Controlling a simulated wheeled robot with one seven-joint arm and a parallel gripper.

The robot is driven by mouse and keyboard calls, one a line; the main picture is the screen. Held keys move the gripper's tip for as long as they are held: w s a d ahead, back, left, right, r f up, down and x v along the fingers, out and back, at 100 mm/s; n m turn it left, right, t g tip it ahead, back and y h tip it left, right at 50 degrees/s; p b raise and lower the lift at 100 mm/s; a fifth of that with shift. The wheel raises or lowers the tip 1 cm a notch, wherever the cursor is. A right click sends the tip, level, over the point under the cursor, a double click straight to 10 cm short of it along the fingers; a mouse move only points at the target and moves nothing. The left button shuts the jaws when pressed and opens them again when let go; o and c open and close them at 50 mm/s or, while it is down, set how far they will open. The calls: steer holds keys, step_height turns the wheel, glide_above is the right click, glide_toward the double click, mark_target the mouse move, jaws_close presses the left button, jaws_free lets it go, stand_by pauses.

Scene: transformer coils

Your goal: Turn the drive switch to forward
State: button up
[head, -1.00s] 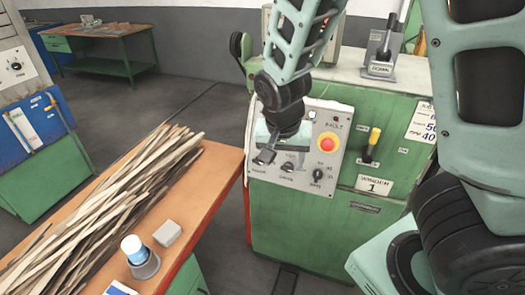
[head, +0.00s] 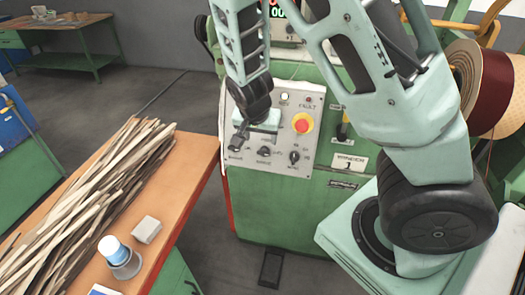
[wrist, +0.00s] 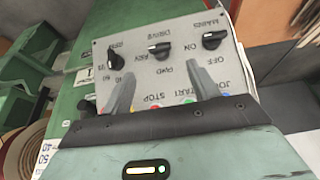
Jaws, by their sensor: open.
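The drive switch (wrist: 160,50) is a black knob in the middle of a row of three on the grey control panel (wrist: 190,62), upside down in the wrist view. It also shows in the head view (head: 264,151). FWD and REV labels are beside it; its exact setting is hard to read. My gripper (wrist: 160,78) is open and empty, with its two fingers spread below the drive switch in the wrist view. No contact shows. In the head view my gripper (head: 252,132) is in front of the panel's left part.
The mains knob (wrist: 212,40) and speed knob (wrist: 117,60) flank the switch. A red emergency button (head: 302,123) sits higher on the panel.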

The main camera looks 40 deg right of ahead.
mark_target(263, 152)
steer(key=x, duration=0.8)
steer(key=shift+d+f, duration=0.1)
steer(key=shift+f, duration=0.05)
steer(key=shift+p, duration=0.3)
steer(key=c, duration=1)
